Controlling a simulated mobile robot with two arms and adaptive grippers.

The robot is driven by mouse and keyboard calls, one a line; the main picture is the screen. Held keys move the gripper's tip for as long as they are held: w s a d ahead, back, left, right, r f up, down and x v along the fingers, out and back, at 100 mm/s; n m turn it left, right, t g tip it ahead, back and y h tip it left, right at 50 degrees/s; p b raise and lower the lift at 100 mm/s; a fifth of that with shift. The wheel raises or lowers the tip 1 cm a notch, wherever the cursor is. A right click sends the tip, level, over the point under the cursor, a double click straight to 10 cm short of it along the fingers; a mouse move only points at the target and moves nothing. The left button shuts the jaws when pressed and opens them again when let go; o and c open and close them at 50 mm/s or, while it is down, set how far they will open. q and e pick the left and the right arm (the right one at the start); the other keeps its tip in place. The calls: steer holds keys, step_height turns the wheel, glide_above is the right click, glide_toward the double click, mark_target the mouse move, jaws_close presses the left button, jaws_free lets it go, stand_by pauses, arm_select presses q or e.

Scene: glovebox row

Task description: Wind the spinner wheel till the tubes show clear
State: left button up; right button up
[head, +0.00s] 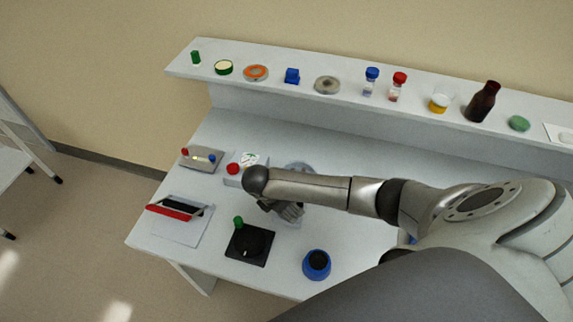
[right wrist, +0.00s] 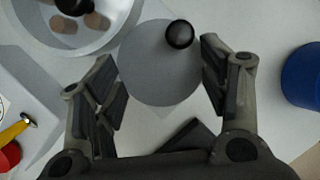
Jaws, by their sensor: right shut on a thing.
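My right gripper (head: 285,210) points down at the bench, in front of the grey spinner bowl (head: 298,167). In the right wrist view, the fingers of my right gripper (right wrist: 164,80) stand on both sides of a grey round wheel (right wrist: 155,70), shut on its edge. A black knob (right wrist: 179,34) stands on the wheel near the right finger. The spinner bowl (right wrist: 110,38) is at the upper left, with brownish tube ends (right wrist: 63,26) around a black hub (right wrist: 74,5). In the head view, my arm and hand largely hide the wheel. My left gripper is not in view.
A blue pot (head: 316,265) and a black plate (head: 248,244) with a round top stand near the front edge. A red-edged holder (head: 178,210) and a small panel (head: 202,158) are at the left. The shelf (head: 430,92) behind carries jars and bottles.

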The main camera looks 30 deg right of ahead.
steer(key=shift+s+f, duration=0.3)
steer(key=shift+s, duration=0.05)
steer(key=o, duration=0.9)
steer(key=shift+c, duration=0.2)
steer(key=o, duration=0.3)
steer(key=shift+w+d, duration=0.1)
steer(key=shift+w, duration=0.2)
steer(key=shift+o, duration=0.2)
steer(key=shift+r, duration=0.1)
steer(key=v, duration=1.2)
